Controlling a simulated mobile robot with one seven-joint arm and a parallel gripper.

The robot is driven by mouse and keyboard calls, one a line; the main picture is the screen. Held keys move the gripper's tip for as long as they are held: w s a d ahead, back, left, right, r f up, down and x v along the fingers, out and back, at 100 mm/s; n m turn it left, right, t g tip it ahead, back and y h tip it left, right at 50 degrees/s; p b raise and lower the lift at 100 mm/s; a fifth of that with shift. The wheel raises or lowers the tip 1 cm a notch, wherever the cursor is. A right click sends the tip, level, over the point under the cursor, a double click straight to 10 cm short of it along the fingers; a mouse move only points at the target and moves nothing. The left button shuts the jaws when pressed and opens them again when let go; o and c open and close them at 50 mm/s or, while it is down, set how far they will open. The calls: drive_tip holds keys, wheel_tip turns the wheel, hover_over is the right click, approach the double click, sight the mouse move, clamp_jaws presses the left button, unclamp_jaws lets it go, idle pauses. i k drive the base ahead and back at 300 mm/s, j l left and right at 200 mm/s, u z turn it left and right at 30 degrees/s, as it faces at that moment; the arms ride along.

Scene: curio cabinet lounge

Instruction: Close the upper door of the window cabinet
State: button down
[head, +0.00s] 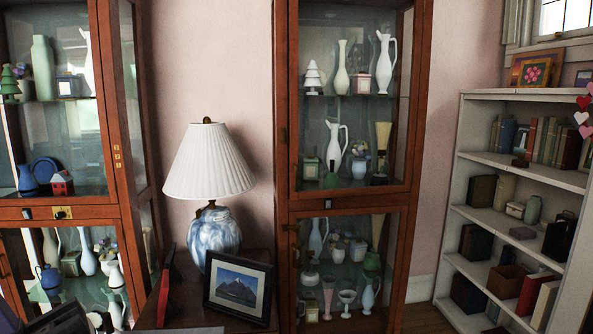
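Two tall reddish-brown cabinets with glass fronts show in the head view. The middle cabinet (283,160) stands nearer the window, and its upper glass door (352,188) looks flush with the frame. Its lower glass door (350,213) sits below a wooden rail. The left cabinet (100,210) is cut off by the picture's left edge. It has brass fittings on its corner post, and I cannot tell whether its upper door is fully shut. The picture does not make clear which cabinet is the window cabinet. My gripper's fingers are not in view.
A table (190,303) between the cabinets carries a lamp (210,165) and a framed mountain picture (238,288). A dark shape (60,320) fills the lower left corner. A white bookshelf (520,174) stands right, below a window (562,15). A strip of floor (425,318) is clear.

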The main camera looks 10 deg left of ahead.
sight(419, 5)
drive_tip(key=i+l+z, duration=0.15)
drive_tip(key=i+z, duration=0.5)
drive_tip(key=i, duration=0.15)
drive_tip(key=i+l+u, duration=0.1)
drive_tip(key=i+u, duration=0.2)
drive_tip(key=i, duration=0.25)
drive_tip(key=i+l+u, duration=0.3)
drive_tip(key=i, duration=0.2)
drive_tip(key=i+l+u, duration=0.25)
drive_tip(key=i, duration=0.25)
